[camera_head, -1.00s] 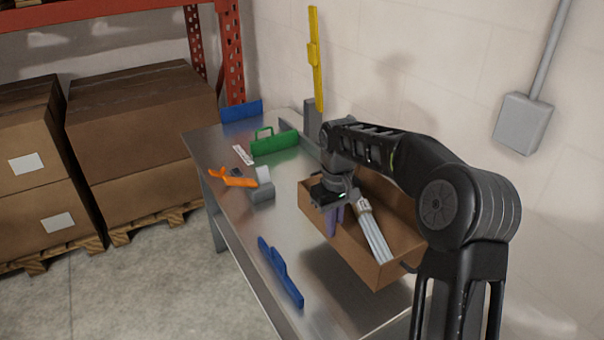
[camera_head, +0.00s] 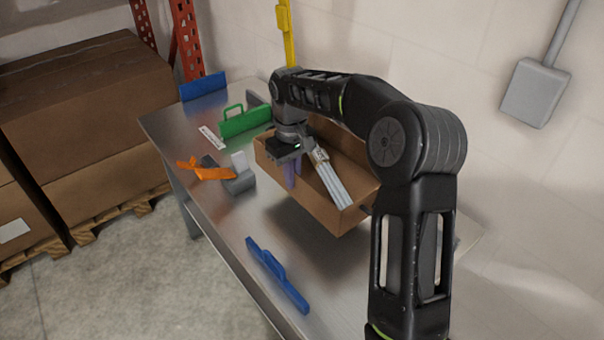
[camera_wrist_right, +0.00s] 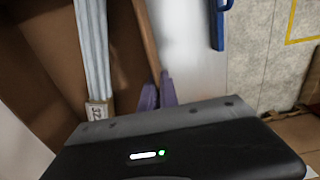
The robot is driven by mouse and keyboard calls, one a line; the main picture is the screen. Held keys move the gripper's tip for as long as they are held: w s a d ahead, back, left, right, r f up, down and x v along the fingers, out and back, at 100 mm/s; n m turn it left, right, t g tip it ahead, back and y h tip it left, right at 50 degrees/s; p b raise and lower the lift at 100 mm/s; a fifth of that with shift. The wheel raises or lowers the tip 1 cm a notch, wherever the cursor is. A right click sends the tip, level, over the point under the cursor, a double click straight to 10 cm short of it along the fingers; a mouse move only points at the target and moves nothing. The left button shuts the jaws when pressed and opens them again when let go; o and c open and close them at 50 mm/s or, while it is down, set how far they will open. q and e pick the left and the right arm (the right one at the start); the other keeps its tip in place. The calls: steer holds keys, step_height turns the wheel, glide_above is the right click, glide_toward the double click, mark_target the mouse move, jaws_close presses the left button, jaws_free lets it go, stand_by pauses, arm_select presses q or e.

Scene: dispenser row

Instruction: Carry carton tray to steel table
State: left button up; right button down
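The carton tray (camera_head: 315,203) is an open brown cardboard box at the middle of the head view. It hangs a little above the steel table (camera_head: 215,235), with a dark shadow under it. It holds light rods with a labelled band (camera_head: 330,182). My right gripper (camera_head: 291,178) points down at the tray's near wall. In the right wrist view its purple fingers (camera_wrist_right: 157,92) straddle the wall of the tray (camera_wrist_right: 145,35) and pinch it. The arm hides part of the tray's far side. My left gripper is not in view.
On the table are a blue piece (camera_head: 277,275) at the front edge, an orange piece (camera_head: 205,170), a grey block (camera_head: 238,180), a green holder (camera_head: 245,120) and a blue panel (camera_head: 203,86). A yellow post (camera_head: 284,35) stands behind. Cartons on pallets (camera_head: 85,120) stand left.

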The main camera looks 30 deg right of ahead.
mark_target(293, 196)
steer(key=shift+f+p, duration=0.5)
steer(key=shift+f, duration=2.6)
step_height(293, 196, down, 4)
steer(key=shift+r+p, duration=0.2)
steer(key=shift+p, duration=0.2)
steer(key=shift+f, duration=0.1)
steer(key=c, duration=2.1)
jaws_free()
steer(key=shift+f, duration=0.2)
steer(key=o, duration=0.5)
